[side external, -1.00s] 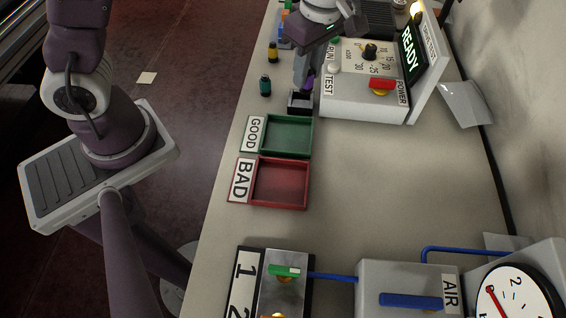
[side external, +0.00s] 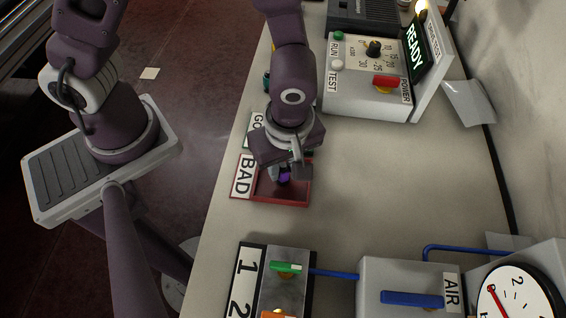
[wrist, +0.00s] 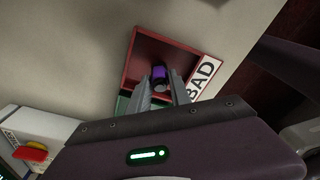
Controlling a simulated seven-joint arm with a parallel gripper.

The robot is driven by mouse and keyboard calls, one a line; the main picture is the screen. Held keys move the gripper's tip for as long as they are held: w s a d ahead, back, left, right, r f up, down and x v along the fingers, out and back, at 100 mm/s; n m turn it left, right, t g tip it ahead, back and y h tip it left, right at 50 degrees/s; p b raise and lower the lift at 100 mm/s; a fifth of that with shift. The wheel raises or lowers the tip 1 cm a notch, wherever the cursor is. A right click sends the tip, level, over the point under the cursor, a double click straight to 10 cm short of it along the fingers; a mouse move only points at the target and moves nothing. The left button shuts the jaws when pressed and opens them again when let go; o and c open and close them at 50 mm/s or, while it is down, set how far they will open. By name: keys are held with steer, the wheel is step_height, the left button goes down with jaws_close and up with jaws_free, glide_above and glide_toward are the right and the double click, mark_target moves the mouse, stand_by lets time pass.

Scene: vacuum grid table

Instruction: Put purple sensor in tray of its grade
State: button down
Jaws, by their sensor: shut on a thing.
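The purple sensor (wrist: 160,76) is between the fingertips of my gripper (wrist: 163,92) in the wrist view, over the red tray labelled BAD. It also shows as a small purple patch (side external: 284,178) in the side view, under my gripper (side external: 290,170). My gripper is shut on it, and I cannot tell whether the sensor touches the tray floor. The red BAD tray (side external: 272,199) is partly covered by my gripper, and it also shows in the wrist view (wrist: 137,55). The green GOOD tray (wrist: 123,104) is mostly hidden behind my arm and gripper.
The tester (side external: 365,100), with a screen (side external: 415,48) reading READY, stands beyond the trays. A valve block (side external: 285,290) with a green lever and an AIR box (side external: 405,290) stand at the near end. The table right of the trays is clear.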

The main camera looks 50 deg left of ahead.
steer(key=c, duration=1.2)
jaws_free()
steer(key=shift+f, duration=0.1)
steer(key=a+r+m+t+h, duration=0.1)
steer(key=a+r+m, duration=0.1)
steer(key=r, duration=0.7)
steer(key=a+r+m+h, duration=0.1)
steer(key=a+r+m, duration=0.1)
steer(key=r, duration=0.7)
steer(key=shift+s+a+r+m+t+y, duration=0.1)
steer(key=shift+s+a+r+m+t, duration=0.85)
steer(key=shift+a+m, duration=0.85)
steer(key=shift+s+a+r+m+t+y, duration=0.1)
steer(key=shift+s+a+r+m+t, duration=0.4)
steer(key=shift+s+a+r+m, duration=1.25)
steer(key=shift+s+a+r+m+t+y, duration=0.1)
steer(key=shift+s+a+r+m+t, duration=0.3)
steer(key=shift+a+r+m+t, duration=1.35)
